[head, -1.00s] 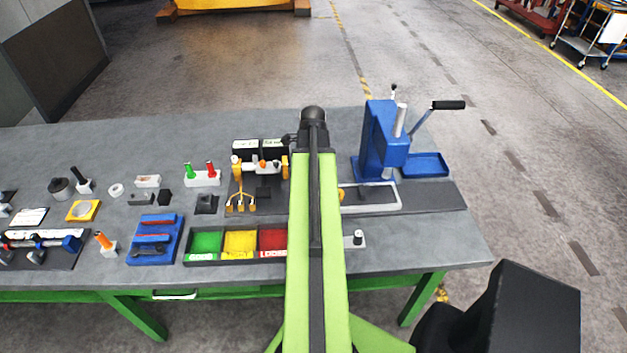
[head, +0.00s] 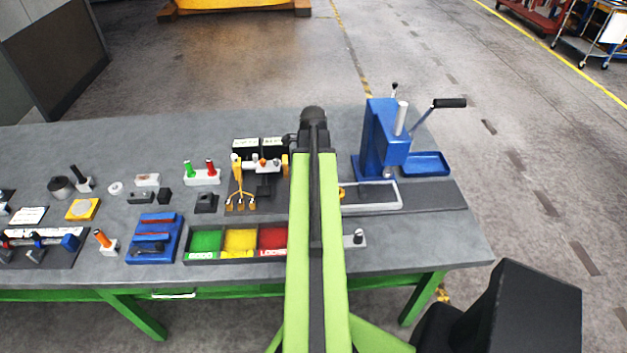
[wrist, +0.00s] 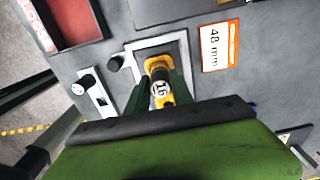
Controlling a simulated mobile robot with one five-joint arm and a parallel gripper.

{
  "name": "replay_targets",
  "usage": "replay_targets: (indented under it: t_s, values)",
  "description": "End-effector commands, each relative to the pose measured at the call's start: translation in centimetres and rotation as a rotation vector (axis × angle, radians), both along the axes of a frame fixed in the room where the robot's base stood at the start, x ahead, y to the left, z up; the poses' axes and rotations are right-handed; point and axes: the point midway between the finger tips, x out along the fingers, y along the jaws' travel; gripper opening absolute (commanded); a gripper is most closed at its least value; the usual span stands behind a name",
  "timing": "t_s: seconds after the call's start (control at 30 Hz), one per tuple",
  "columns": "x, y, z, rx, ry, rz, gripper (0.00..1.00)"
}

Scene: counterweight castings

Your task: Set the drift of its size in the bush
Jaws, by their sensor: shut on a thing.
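In the wrist view my gripper (wrist: 161,91) has its two dark green fingers on either side of a yellow piece (wrist: 166,101) with a white face marked "16". It is shut on this piece, which looks like the drift. Just beyond the fingertips is a yellow ring with a dark middle (wrist: 157,65), perhaps the bush, inside a pale-framed tray (wrist: 130,54). I cannot tell whether the piece is in the ring or only above it. In the head view my arm hides the gripper and most of this spot; the tray (head: 399,196) shows to its right.
A blue press (head: 376,140) with a lever stands behind the tray. A white stand with a dark knob (head: 355,239) is near the front edge. Green, yellow and red bins (head: 240,254) lie to the left. A "48 mm" label (wrist: 220,46) is beside the tray.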

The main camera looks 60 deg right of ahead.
Motion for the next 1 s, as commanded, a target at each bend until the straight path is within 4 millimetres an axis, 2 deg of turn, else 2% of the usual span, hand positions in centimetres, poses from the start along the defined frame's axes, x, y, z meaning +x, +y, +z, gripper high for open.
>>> replay_targets:
  t_s: [0.9,0.93,1.0]
  values:
    - [-0.1,-0.1,-1.5,0.000,0.000,-0.001,0.00]
    - [-0.1,-0.1,-1.4,0.000,0.000,-0.001,0.31]
    - [-0.1,-0.1,-1.3,0.000,0.000,-0.001,0.41]
